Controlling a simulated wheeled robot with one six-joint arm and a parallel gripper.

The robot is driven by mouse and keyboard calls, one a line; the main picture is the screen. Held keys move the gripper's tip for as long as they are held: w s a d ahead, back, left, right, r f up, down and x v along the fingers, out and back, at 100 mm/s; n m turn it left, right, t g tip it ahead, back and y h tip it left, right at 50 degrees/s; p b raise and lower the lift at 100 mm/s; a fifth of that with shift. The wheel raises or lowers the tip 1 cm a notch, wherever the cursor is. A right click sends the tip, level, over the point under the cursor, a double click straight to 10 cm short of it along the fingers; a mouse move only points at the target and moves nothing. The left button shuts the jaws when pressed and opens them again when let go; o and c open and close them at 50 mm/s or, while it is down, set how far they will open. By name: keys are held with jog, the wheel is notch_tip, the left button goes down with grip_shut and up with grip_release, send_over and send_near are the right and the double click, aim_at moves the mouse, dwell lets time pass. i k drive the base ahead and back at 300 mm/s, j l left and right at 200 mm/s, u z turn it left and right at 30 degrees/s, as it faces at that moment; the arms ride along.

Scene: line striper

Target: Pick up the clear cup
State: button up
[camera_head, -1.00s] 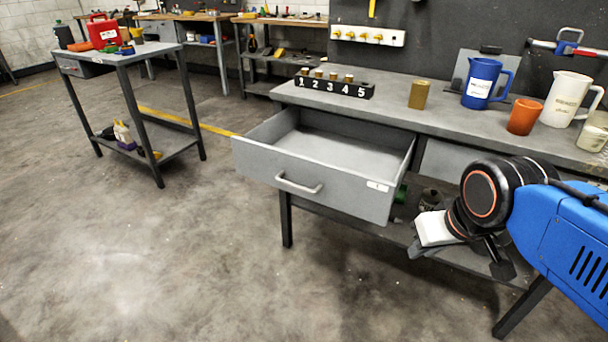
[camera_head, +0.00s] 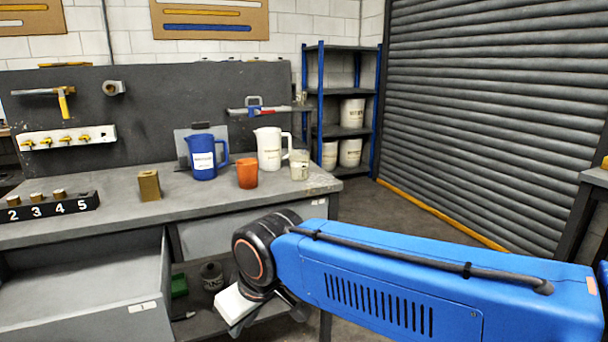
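A pale, see-through cup (camera_head: 299,171) with a whitish label stands upright near the right end of the grey workbench (camera_head: 225,205). Another pale edge shows right behind it, and I cannot tell whether that is a second cup. A white jug (camera_head: 268,149) stands just left of it, and an orange cup (camera_head: 247,173) stands further left. My gripper (camera_head: 262,312) hangs below the bench top, in front of the bench and well apart from the cup. Its fingers are mostly hidden behind its white part and my wrist, so its opening does not show.
A blue jug (camera_head: 203,157) and a brass block (camera_head: 149,186) stand on the bench. A numbered black rack (camera_head: 50,208) is at the left. An open drawer (camera_head: 90,295) sticks out at lower left. Bare floor (camera_head: 410,215) lies right of the bench, before a roller shutter (camera_head: 480,110).

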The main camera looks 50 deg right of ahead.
aim_at(298, 158)
jog(key=j+z, duration=0.1)
jog(key=z, duration=0.15)
jog(key=j+z, duration=0.1)
jog(key=z, duration=0.2)
jog(key=l+z, duration=0.3)
jog(key=z, duration=0.25)
jog(key=i+l, duration=0.05)
